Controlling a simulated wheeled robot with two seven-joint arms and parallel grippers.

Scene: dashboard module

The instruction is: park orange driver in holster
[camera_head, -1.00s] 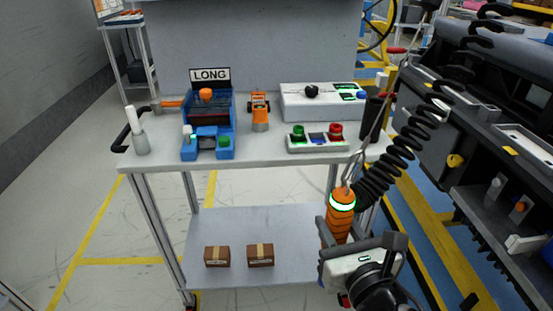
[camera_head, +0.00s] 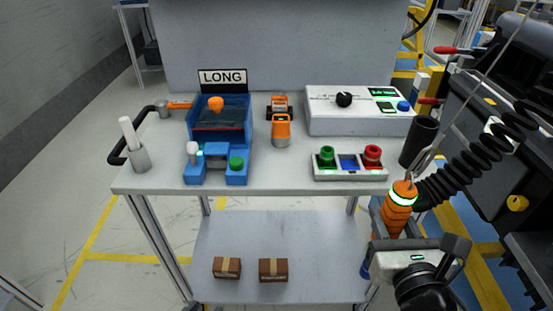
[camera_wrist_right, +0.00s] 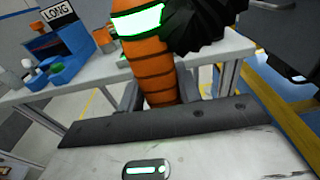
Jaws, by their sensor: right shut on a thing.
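The orange driver (camera_head: 398,208) hangs upright from a hook and cable, with a lit green-white ring near its top and a black coiled hose at its side. My right gripper (camera_head: 392,232) is shut on its orange body, in front of the cart's right front corner. In the right wrist view the driver (camera_wrist_right: 150,65) stands between the fingers. A dark open cylinder (camera_head: 419,142), which looks like the holster, stands at the tabletop's right edge, behind and above the driver. The driver is outside it. My left gripper is not in view.
The cart top (camera_head: 290,170) holds a blue LONG fixture (camera_head: 218,145), an orange tool (camera_head: 281,125), a button box (camera_head: 348,165), a white control box (camera_head: 350,112) and a cup with a white stick (camera_head: 137,155). Two small boxes (camera_head: 273,270) sit on the lower shelf.

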